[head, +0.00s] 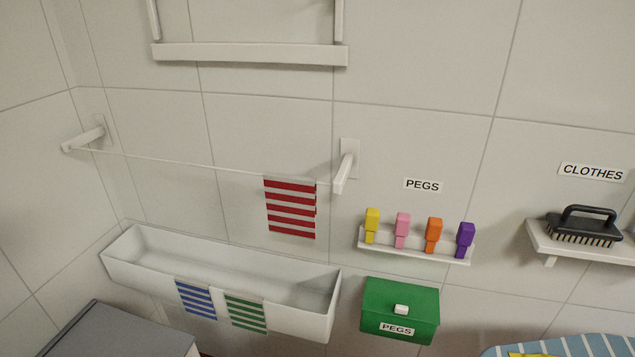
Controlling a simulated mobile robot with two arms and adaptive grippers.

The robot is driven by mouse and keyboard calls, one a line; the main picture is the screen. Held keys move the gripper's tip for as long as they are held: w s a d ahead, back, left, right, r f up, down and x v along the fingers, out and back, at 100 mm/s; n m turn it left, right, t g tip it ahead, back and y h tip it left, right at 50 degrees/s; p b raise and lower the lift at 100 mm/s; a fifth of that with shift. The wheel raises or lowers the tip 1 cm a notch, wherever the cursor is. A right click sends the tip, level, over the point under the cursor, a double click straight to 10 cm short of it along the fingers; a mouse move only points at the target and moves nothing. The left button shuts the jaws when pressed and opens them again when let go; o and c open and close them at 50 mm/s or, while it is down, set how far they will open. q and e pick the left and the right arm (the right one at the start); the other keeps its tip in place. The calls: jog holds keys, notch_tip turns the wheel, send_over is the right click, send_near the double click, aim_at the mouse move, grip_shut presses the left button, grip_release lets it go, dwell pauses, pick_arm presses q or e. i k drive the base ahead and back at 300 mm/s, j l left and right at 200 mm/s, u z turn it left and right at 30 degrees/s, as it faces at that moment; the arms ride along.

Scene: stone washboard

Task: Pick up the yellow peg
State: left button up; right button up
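The yellow peg (372,226) stands upright at the left end of a small white wall shelf (416,255) in the head view. A pink peg (402,230), an orange peg (433,236) and a purple peg (465,240) stand in a row to its right. A "PEGS" label (423,185) is on the wall above them. Neither of my grippers is in view.
A green box (400,308) labelled "PEGS" is below the shelf. A line with a red striped cloth (290,207) hangs to the left, above a white trough (220,280). A brush (582,228) sits on a shelf (590,245) at right.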

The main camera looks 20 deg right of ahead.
aim_at(372, 216)
jog(key=i+z, duration=0.25)
jog(key=z, duration=0.15)
jog(key=i+j+z, duration=0.15)
jog(key=z, duration=0.2)
jog(key=i+j+z, duration=0.25)
jog(key=z, duration=0.15)
jog(key=i, duration=0.1)
